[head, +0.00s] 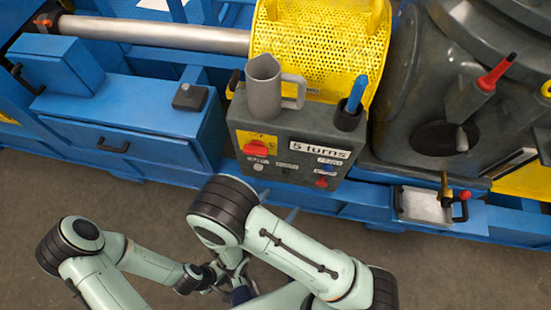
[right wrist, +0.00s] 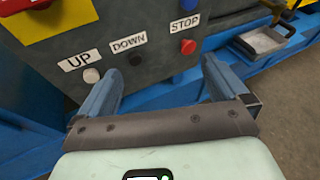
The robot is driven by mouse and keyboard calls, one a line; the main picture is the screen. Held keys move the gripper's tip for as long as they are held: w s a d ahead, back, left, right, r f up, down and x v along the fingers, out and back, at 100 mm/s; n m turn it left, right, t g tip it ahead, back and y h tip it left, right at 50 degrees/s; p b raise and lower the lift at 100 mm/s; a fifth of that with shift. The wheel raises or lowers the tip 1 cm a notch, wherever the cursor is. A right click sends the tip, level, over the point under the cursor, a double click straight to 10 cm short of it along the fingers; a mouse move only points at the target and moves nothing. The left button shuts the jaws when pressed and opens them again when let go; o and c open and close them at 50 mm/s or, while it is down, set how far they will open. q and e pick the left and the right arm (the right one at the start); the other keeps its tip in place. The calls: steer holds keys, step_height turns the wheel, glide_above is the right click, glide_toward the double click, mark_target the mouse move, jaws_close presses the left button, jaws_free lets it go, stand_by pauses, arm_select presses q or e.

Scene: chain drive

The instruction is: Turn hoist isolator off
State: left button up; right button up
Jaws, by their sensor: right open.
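The hoist isolator is a red rotary handle (head: 256,148) on a yellow plate on the front of the grey control box (head: 243,178). In the head view its handle looks roughly level. In the right wrist view only part of the red handle (right wrist: 18,4) and the yellow plate (right wrist: 55,22) show at the top left. My right gripper (right wrist: 160,68) is open and empty, with its fingers apart below the box's button row. In the head view it is mostly hidden behind my arm. My left gripper is low in the head view, its jaws unclear behind arm links.
White UP (right wrist: 92,75), dark DOWN (right wrist: 136,59) and red STOP (right wrist: 188,47) buttons sit near the isolator. A grey jug (head: 263,95) and a cup with a blue-handled tool (head: 348,115) stand on the box. A metal tray (head: 424,205) lies right. Floor in front is clear.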

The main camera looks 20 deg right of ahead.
mark_target(254, 155)
steer(key=w+a+r+n+t+y+b, duration=0.1)
steer(key=w+a+r+n+t+y, duration=0.2)
steer(key=a+r+t, duration=0.5)
steer(key=shift+g+h, duration=0.3)
steer(key=shift+h, duration=0.1)
steer(key=x, duration=0.4)
steer(key=f+x, duration=0.1)
steer(key=x, duration=0.4)
steer(key=a+x, duration=0.1)
steer(key=x, duration=0.3)
steer(key=shift+w+d+f, duration=0.2)
steer(key=shift+w+f, duration=0.1)
steer(key=shift+w, duration=0.2)
steer(key=shift+n, duration=0.3)
steer(key=c, duration=1)
